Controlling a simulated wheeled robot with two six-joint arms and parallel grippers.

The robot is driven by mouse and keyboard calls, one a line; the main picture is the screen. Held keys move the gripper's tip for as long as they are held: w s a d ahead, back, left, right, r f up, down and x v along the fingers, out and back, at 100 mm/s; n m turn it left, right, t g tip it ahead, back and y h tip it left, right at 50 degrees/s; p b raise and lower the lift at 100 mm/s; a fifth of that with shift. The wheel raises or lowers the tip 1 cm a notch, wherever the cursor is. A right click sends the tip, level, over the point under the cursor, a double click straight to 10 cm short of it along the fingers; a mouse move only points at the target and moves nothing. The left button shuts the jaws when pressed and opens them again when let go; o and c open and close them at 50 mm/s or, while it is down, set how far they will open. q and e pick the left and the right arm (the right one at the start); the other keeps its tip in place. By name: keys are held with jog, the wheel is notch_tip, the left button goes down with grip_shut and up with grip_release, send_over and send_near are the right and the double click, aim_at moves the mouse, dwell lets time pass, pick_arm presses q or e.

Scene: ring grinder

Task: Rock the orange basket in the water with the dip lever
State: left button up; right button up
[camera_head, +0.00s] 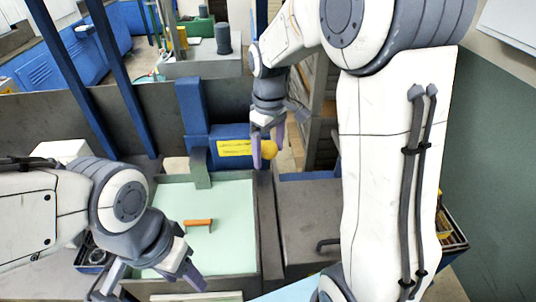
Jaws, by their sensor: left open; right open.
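A tank (262,235) of pale green water stands in the middle of the camera_head view. A small orange bar-shaped part (198,223) shows in the water; I cannot tell whether it belongs to the orange basket, whose body I cannot make out. Behind the tank is a blue box with a yellow label (234,148). A yellow-orange round knob (269,149) at its right end looks like the dip lever's. My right gripper (268,150) is open at the knob, its fingers either side of it in the picture; contact is unclear. My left gripper (150,284) is open over the tank's front left.
A grey bench top (308,220) lies right of the tank, with a dark handle (327,243) on it. A bin (452,228) shows partly behind my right arm. Blue posts (122,80) and a grey wall (50,118) stand behind the tank.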

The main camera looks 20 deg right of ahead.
jog(key=shift+f, duration=1.45)
grip_shut()
jog(key=s+a+f+t+b, duration=0.1)
jog(key=s+f+b, duration=0.3)
jog(key=f+b, duration=0.6)
jog(key=shift+a+t+h+b, duration=0.2)
jog(key=shift+t+h+b, duration=0.2)
jog(key=shift+t+b, duration=0.45)
